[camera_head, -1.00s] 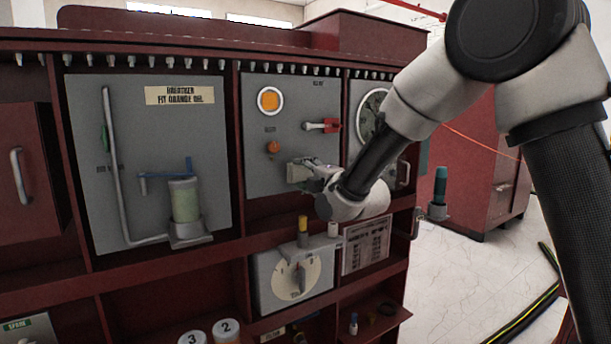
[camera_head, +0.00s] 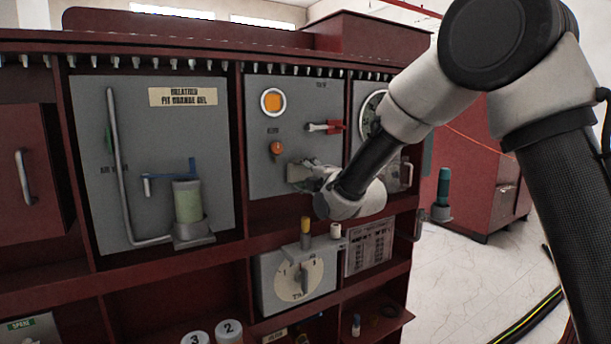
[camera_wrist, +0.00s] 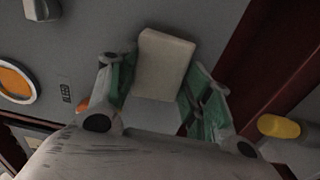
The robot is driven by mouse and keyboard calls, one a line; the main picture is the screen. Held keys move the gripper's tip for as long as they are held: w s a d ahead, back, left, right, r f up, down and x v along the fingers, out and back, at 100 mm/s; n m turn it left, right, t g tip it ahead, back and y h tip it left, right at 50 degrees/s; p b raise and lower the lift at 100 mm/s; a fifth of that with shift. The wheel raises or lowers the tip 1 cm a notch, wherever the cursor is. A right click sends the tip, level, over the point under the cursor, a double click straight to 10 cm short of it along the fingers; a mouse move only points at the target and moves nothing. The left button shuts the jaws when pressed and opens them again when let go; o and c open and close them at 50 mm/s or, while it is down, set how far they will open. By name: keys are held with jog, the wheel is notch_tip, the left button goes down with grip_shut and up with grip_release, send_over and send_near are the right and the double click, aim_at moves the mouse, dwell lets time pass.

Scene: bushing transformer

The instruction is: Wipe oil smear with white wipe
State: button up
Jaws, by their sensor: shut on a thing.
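My gripper (camera_wrist: 158,90) is shut on the white wipe (camera_wrist: 163,62), a pale block between its green-padded fingers in the wrist view. In the head view my gripper (camera_head: 312,174) holds the wipe (camera_head: 297,172) at the lower part of the grey middle panel (camera_head: 262,125), below the orange round window. The wipe is close to the panel face; I cannot tell whether it touches. No oil smear can be made out in either view; the wipe and gripper may hide it.
An orange knob (camera_head: 277,148) and a red-handled lever (camera_head: 327,127) stick out just above the wipe. A yellow-capped post (camera_head: 305,226) stands on the dial box (camera_head: 296,279) below. A blue-handled breather jar (camera_head: 187,201) is to the left. Open floor lies right.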

jog(key=shift+w+d, duration=0.55)
jog(key=shift+d, duration=0.3)
jog(key=shift+w+d, duration=0.5)
jog(key=shift+d, duration=0.3)
jog(key=shift+s+a+r, duration=0.1)
jog(key=shift+s+a, duration=0.4)
jog(key=shift+a, duration=0.4)
jog(key=shift+s+a+r, duration=0.1)
jog(key=shift+s+a, duration=0.4)
jog(key=shift+a, duration=0.35)
jog(key=shift+c, duration=0.4)
jog(key=shift+w+d+f, duration=0.1)
jog(key=shift+w+d, duration=0.5)
jog(key=shift+d, duration=0.25)
jog(key=shift+w+d+f, duration=0.1)
jog(key=shift+w+d, duration=0.45)
jog(key=shift+d, duration=0.25)
jog(key=shift+r, duration=0.1)
jog(key=shift+s+a, duration=0.6)
jog(key=shift+a, duration=0.25)
jog(key=shift+s+a, duration=0.6)
jog(key=shift+a, duration=0.2)
jog(key=v, duration=0.6)
